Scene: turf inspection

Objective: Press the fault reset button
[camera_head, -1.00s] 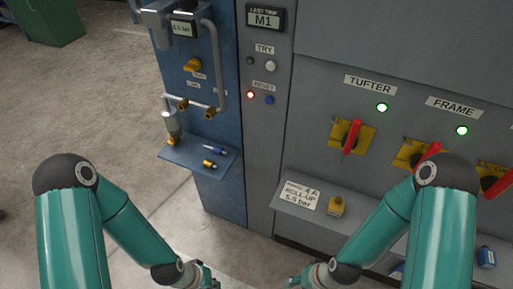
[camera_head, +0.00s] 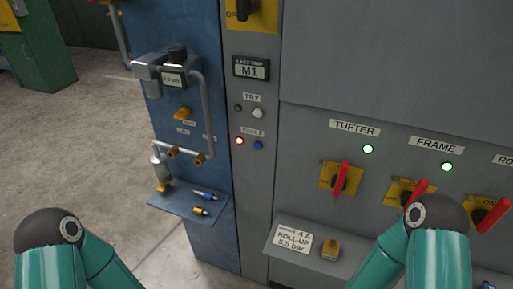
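The blue button (camera_head: 258,145) sits on the narrow grey panel (camera_head: 255,190), just right of a lit red lamp (camera_head: 239,141). A small label (camera_head: 252,132) above them is blurred now but read RESET in the earlier view. Above it, a TRY label (camera_head: 251,97) has a dark lamp (camera_head: 238,108) and a white button (camera_head: 257,113) below it. A display (camera_head: 251,68) higher up reads M1. Both my grippers are below the picture's bottom edge; only my upper arm parts show, at lower left and lower right, apart from the button.
Right of the panel, red switch handles (camera_head: 341,178) stand out under lit green lamps (camera_head: 368,149). A sloped shelf (camera_head: 305,262) juts out below. On the left, a blue column (camera_head: 216,245) carries pipes (camera_head: 207,95) and a small shelf (camera_head: 172,205). Nothing covers the button.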

